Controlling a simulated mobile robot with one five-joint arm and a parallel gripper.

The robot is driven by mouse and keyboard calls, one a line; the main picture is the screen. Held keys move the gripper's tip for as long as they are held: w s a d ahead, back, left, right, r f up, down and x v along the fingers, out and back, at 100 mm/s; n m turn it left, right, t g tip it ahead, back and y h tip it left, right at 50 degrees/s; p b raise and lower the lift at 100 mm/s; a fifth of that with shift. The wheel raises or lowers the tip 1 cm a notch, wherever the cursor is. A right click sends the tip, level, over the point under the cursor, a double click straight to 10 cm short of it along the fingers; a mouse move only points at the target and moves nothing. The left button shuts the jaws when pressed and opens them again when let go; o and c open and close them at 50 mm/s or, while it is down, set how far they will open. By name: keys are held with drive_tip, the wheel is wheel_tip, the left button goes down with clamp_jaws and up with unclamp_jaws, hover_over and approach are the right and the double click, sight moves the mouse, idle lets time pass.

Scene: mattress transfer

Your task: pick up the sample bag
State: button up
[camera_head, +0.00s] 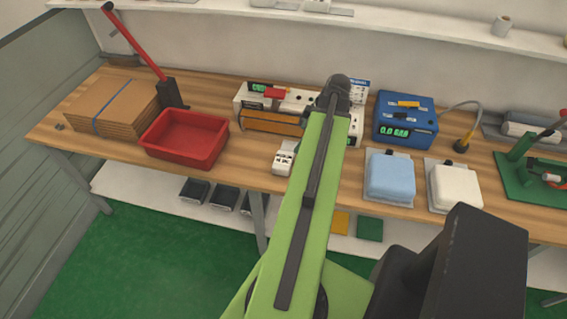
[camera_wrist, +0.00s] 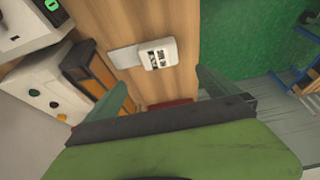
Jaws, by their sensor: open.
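In the head view my arm hides the fingers.
A red tray (camera_head: 186,138) and cardboard stack (camera_head: 112,106) stand left of the bag. White instruments (camera_head: 247,99) stand behind it. A blue meter (camera_head: 405,120), a blue pad (camera_head: 390,176) and a white pad (camera_head: 455,188) are to the right. Bare wood lies between bag and tray.

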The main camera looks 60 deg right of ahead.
drive_tip(key=b, duration=1.2)
approach(283, 160)
drive_tip(key=x, duration=0.5)
drive_tip(key=shift+s+f, duration=0.2)
drive_tip(key=shift+s, duration=0.05)
drive_tip(key=shift+w+r+p, duration=0.1)
drive_tip(key=shift+p, duration=0.2)
drive_tip(key=b+x, duration=0.5)
drive_tip(key=shift+w+d, duration=0.1)
drive_tip(key=shift+w, duration=0.1)
drive_tip(key=c, duration=1.2)
drive_tip(key=shift+r+p, duration=0.1)
drive_tip(key=shift+p, duration=0.2)
